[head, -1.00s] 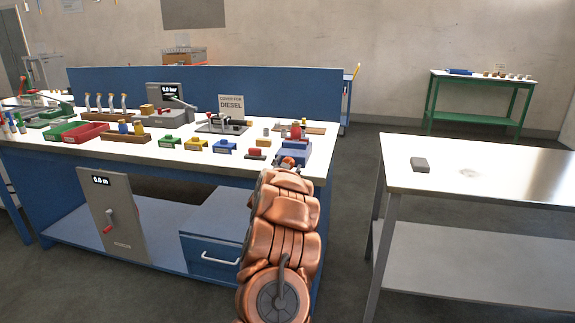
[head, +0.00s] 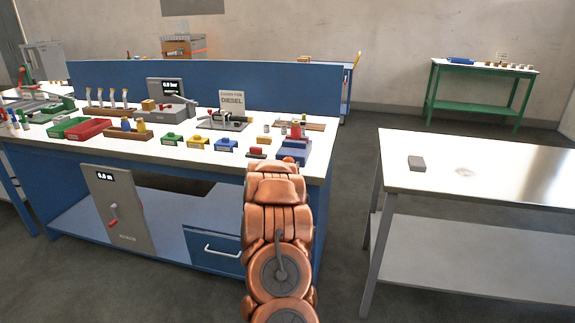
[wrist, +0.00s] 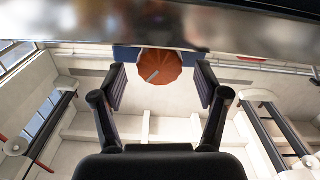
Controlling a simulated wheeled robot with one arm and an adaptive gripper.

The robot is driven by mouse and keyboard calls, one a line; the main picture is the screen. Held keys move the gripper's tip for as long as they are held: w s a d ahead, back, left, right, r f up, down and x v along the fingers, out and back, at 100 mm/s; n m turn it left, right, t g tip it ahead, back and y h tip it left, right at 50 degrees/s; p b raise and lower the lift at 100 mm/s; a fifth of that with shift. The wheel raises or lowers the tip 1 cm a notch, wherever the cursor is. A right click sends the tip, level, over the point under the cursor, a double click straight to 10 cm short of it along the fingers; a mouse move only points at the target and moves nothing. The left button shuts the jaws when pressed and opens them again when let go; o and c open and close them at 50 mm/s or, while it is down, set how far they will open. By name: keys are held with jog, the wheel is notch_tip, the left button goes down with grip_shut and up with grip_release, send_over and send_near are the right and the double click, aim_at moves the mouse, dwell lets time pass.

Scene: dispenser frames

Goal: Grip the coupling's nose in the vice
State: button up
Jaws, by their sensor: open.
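The blue vice (head: 293,152) stands at the right front corner of the blue workbench. A red piece with a grey part (head: 296,131), possibly the coupling, shows upright at the vice; I cannot tell whether the jaws touch its nose. An orange-red round knob (head: 289,160) is at the vice's front. In the wrist view the knob (wrist: 160,66) shows with a pale line across its face, and blue behind it. My gripper (wrist: 161,77) is open, with one finger on each side of the knob and visible gaps. In the head view my arm hides the gripper.
Small coloured blocks and trays (head: 88,128) fill the workbench (head: 60,146) left of the vice. A small red-topped piece (head: 257,152) lies close to the vice's left. A steel table (head: 500,172) with a grey block (head: 416,163) stands right, across a floor gap.

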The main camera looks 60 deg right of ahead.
jog(key=w+a+n+t+y, duration=0.2)
jog(key=w+a+y, duration=0.2)
jog(key=a, duration=1.2)
jog(key=w+a+r+n+t+y+b, duration=0.1)
jog(key=w+a+y, duration=0.4)
jog(key=a, duration=1.1)
jog(key=shift+w+a+n+t+y, duration=0.25)
jog(key=shift+n+t+y, duration=0.45)
jog(key=shift+n, duration=0.4)
jog(key=shift+r, duration=0.15)
